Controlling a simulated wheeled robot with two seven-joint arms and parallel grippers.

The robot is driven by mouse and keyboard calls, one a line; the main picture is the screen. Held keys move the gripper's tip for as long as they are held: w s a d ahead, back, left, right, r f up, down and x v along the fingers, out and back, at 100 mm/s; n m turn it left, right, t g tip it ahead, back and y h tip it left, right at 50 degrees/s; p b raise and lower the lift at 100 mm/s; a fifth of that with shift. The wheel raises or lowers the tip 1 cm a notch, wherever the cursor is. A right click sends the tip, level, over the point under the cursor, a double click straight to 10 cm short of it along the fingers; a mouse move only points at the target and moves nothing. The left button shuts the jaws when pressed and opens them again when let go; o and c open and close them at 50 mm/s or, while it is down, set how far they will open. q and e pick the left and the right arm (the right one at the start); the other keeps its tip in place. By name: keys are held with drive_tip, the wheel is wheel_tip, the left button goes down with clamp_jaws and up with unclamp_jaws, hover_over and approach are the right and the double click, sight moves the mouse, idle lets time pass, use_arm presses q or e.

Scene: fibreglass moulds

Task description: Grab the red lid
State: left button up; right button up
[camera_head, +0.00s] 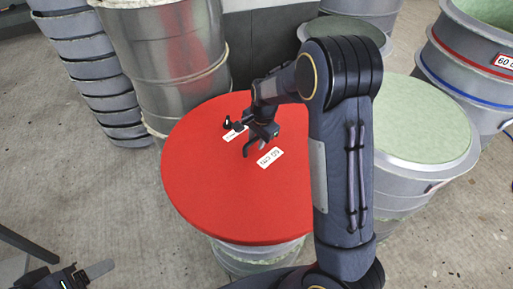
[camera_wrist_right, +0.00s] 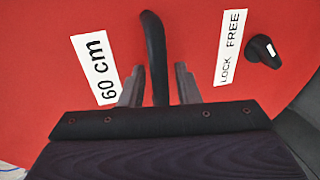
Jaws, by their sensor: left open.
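The round red lid (camera_head: 220,185) lies flat on top of a grey drum in the middle of the head view. It fills most of the right wrist view (camera_wrist_right: 60,40). A black curved handle (camera_wrist_right: 153,45) rises from it. My right gripper (camera_wrist_right: 158,88) is over the lid with its two fingers apart, one on each side of the handle; a gap shows between handle and fingers. In the head view my right gripper (camera_head: 262,135) partly hides the handle. My left gripper (camera_head: 90,272) is at the bottom left corner, away from the lid, partly cut off.
A black knob (camera_wrist_right: 263,50) sits on the lid beside a "LOCK FREE" label (camera_wrist_right: 231,45); a "60 cm" label (camera_wrist_right: 95,65) is on the other side. Metal drums (camera_head: 170,60) stand close behind, and a green-topped drum (camera_head: 425,125) stands right. Floor at left is clear.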

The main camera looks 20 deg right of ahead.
clamp_jaws()
drive_tip(key=shift+w+r, duration=0.1)
idle(1.1)
